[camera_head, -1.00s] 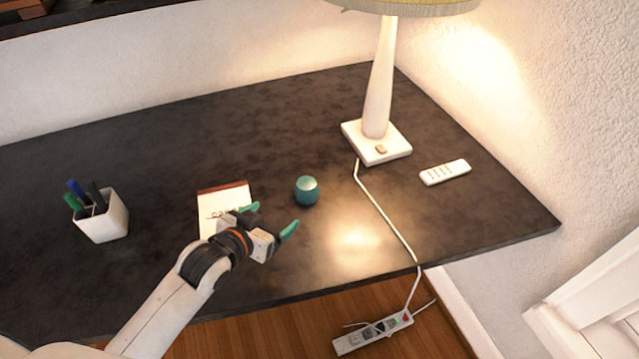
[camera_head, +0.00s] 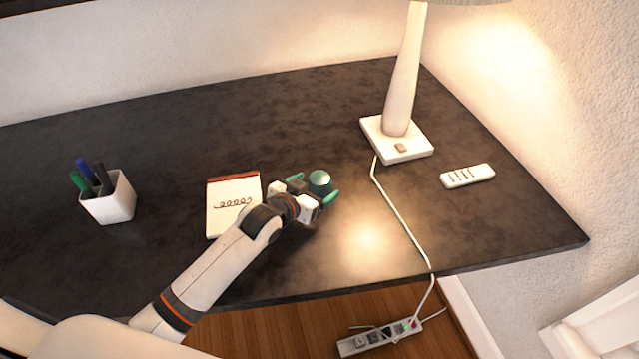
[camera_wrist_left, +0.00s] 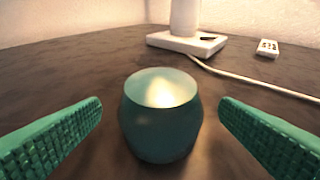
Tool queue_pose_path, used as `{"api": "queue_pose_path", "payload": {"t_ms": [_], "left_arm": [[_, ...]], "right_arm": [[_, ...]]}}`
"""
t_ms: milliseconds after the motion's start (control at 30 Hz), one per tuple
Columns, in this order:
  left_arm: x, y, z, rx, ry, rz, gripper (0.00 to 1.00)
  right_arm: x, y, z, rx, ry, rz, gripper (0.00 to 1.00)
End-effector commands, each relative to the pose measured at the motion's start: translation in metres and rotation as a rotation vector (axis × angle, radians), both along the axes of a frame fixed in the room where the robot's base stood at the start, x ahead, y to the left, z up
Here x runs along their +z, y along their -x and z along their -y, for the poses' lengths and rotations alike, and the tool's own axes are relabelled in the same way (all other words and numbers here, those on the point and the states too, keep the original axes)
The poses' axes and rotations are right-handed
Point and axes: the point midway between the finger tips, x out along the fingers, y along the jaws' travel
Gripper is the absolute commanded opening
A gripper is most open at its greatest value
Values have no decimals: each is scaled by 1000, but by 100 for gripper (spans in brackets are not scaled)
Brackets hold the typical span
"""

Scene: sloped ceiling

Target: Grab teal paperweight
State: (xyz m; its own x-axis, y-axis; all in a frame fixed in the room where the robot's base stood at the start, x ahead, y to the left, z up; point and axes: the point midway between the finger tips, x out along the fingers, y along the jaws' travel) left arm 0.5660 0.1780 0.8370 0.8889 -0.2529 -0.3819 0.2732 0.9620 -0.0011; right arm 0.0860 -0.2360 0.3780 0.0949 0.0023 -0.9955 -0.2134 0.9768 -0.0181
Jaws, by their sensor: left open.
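The teal paperweight (camera_head: 320,181) is a small rounded piece with a flat top, standing on the dark desk. In the left wrist view the paperweight (camera_wrist_left: 160,115) sits centred between the two green fingers, with a gap on each side. My left gripper (camera_head: 315,190) is open around its near side in the head view, and the fingers partly hide its lower part. In the left wrist view the left gripper (camera_wrist_left: 160,122) touches nothing that I can see. My right gripper is not in view.
A notepad (camera_head: 225,213) lies left of the gripper, and a white pen cup (camera_head: 110,205) stands farther left. A lamp base (camera_head: 385,142) with a cord (camera_head: 405,225) is to the right, beside a white remote (camera_head: 467,176). The desk (camera_head: 250,120) behind is clear.

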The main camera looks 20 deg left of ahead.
Motion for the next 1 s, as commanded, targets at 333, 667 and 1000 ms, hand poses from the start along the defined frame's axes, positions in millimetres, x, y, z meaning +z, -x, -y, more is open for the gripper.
{"api": "queue_pose_path", "payload": {"t_ms": [333,667,1000], "left_arm": [[-12,-25,8,0,-1,1,85],[-12,-25,7,0,-1,0,55],[-10,-25,7,-1,-1,4,24]], "right_arm": [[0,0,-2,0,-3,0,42],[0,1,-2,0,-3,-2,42],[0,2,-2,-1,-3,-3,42]]}}
